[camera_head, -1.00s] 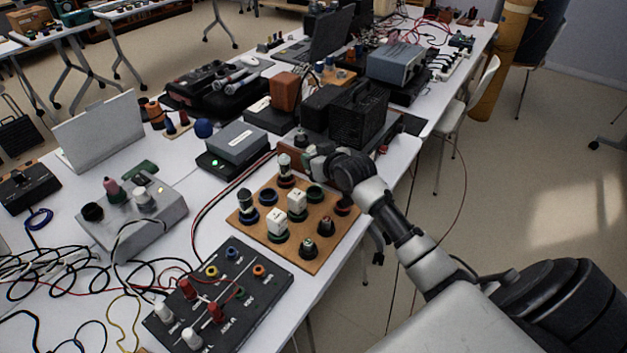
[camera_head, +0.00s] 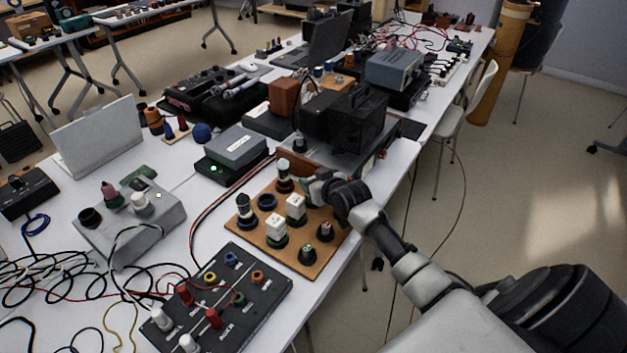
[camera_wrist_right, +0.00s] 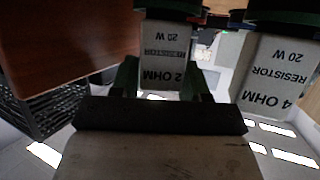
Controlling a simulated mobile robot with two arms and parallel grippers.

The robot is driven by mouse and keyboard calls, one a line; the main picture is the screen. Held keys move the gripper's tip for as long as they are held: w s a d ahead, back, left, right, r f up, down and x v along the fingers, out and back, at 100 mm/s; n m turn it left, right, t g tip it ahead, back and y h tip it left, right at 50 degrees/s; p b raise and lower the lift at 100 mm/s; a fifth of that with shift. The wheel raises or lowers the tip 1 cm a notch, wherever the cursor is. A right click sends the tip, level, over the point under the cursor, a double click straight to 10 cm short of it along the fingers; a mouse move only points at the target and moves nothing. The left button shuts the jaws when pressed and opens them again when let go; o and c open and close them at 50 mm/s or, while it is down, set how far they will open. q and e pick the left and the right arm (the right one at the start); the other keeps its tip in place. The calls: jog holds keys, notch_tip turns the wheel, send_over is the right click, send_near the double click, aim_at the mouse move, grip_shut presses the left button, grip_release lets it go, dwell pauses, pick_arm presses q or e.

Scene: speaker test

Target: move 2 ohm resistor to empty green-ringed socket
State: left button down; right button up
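The 2 ohm resistor (camera_head: 295,207) is a white block standing upright on the wooden socket board (camera_head: 260,237), towards its back right. In the right wrist view, which looks upside down, its label shows on the 2 ohm resistor (camera_wrist_right: 164,62) between the fingers. My right gripper (camera_head: 309,189) is open, low over the board's back right, with its fingers reaching to either side of that resistor. I cannot tell whether they touch it. The white 4 ohm resistor (camera_wrist_right: 275,80) stands close beside it, nearer in the head view (camera_head: 276,229). The right gripper hides the green-ringed socket behind it. My left gripper is out of view.
Black knobs (camera_head: 307,253) stand at the board's front right, and a dark-topped post (camera_head: 244,210) at its left. An empty blue-ringed socket (camera_head: 267,202) lies between. A black panel (camera_head: 225,295) lies in front. A dark boxy device (camera_head: 358,120) stands close behind the gripper.

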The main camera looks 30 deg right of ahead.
jog(key=shift+o, duration=1.3)
jog(key=shift+s+r, duration=0.15)
jog(key=shift+r, duration=0.25)
jog(key=p+v, duration=0.1)
jog(key=v, duration=1)
jog(key=shift+s, duration=0.35)
